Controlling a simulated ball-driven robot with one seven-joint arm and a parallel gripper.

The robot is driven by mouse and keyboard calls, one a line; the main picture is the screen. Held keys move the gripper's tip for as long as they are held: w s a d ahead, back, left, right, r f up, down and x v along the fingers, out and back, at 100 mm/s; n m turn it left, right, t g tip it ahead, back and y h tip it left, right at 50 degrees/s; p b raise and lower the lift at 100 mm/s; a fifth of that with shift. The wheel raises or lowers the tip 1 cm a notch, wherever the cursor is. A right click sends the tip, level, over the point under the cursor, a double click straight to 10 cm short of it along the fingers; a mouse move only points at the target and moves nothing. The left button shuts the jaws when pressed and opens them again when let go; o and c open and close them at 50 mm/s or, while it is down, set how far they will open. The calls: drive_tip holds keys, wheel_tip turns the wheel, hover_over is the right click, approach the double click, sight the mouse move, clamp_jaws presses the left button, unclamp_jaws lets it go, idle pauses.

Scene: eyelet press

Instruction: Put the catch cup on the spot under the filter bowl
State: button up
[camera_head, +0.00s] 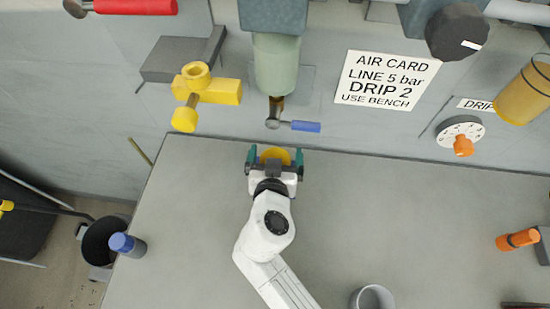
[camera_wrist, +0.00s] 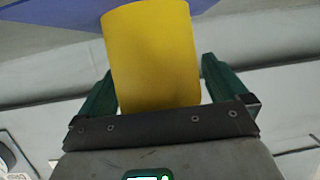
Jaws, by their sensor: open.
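The catch cup, a yellow cylinder (camera_head: 275,154), stands at the back edge of the bench, below the filter bowl (camera_head: 277,65). It also shows large in the wrist view (camera_wrist: 152,50). My gripper (camera_head: 275,160) is open, with one teal finger on each side of the cup. In the wrist view a gap shows beside the right finger; contact at the left finger is hard to tell. The pale green bowl has a drain with a blue-handled lever (camera_head: 305,126) above and behind the cup. The spot under the bowl and the cup's base are hidden.
The grey bench (camera_head: 400,220) is largely clear. A grey cup (camera_head: 372,298) stands at the front, a blue-capped item (camera_head: 127,244) at the left edge, an orange item (camera_head: 517,239) at the right. A yellow valve (camera_head: 205,90) sticks out of the wall left of the bowl.

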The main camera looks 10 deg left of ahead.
drive_tip(key=shift+r, duration=0.2)
drive_tip(key=b+v, duration=0.2)
drive_tip(key=v, duration=1)
drive_tip(key=shift+f, duration=0.1)
idle(0.4)
